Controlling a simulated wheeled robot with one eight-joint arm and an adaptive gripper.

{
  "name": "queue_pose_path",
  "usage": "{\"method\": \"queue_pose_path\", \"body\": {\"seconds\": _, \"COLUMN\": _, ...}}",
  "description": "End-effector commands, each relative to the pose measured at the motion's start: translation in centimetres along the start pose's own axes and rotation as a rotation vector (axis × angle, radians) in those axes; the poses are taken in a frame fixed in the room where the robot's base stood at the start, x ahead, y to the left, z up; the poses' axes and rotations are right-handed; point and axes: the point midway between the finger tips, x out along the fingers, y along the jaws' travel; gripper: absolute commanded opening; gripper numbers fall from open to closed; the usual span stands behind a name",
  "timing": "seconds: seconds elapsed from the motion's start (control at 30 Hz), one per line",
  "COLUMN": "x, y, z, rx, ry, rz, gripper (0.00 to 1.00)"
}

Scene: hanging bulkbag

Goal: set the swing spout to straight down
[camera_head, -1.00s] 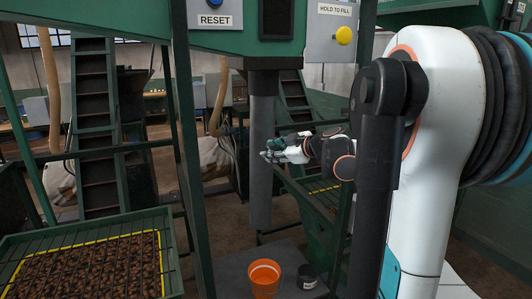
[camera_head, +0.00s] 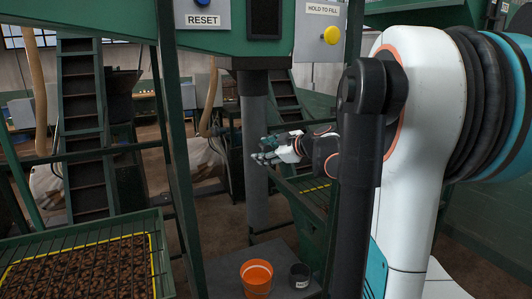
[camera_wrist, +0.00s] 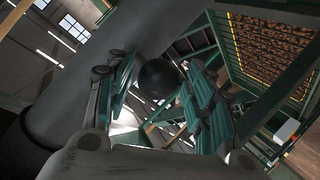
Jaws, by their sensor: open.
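The swing spout is a grey tube (camera_head: 256,190) that hangs from the green housing and looks close to vertical in the head view. My gripper (camera_head: 262,148) is at the tube's middle height, at its right side and partly in front of it. In the wrist view the tube (camera_wrist: 95,60) runs large across the left. My gripper (camera_wrist: 160,95) is open, with teal fingers on both sides of a round black knob (camera_wrist: 157,78). The fingers look apart from the knob; how it joins the tube is hidden.
An orange bucket (camera_head: 257,279) and a small dark cup (camera_head: 300,276) stand on a dark platform below the spout. A green post (camera_head: 180,180) stands left of the tube. A grated bin of brown pieces (camera_head: 160,265) is at lower left. RESET and HOLD TO FILL panels are above.

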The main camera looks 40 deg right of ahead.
Motion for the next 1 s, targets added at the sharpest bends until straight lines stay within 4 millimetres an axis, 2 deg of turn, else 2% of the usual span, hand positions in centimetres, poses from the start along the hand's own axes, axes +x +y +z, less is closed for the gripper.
{"method": "queue_pose_path", "body": {"seconds": 0.17, "x": -1.3, "y": 0.0, "z": 0.0, "rx": 0.001, "ry": -0.001, "rz": -0.001, "gripper": 0.52}}
{"method": "queue_pose_path", "body": {"seconds": 0.5, "x": -8.0, "y": -0.1, "z": 0.2, "rx": 0.001, "ry": -0.004, "rz": 0.0, "gripper": 0.52}}
{"method": "queue_pose_path", "body": {"seconds": 0.7, "x": -10.9, "y": -0.1, "z": 0.2, "rx": 0.0, "ry": -0.004, "rz": -0.002, "gripper": 0.52}}
{"method": "queue_pose_path", "body": {"seconds": 1.0, "x": -12.1, "y": -0.2, "z": 0.2, "rx": -0.002, "ry": -0.003, "rz": -0.003, "gripper": 0.52}}
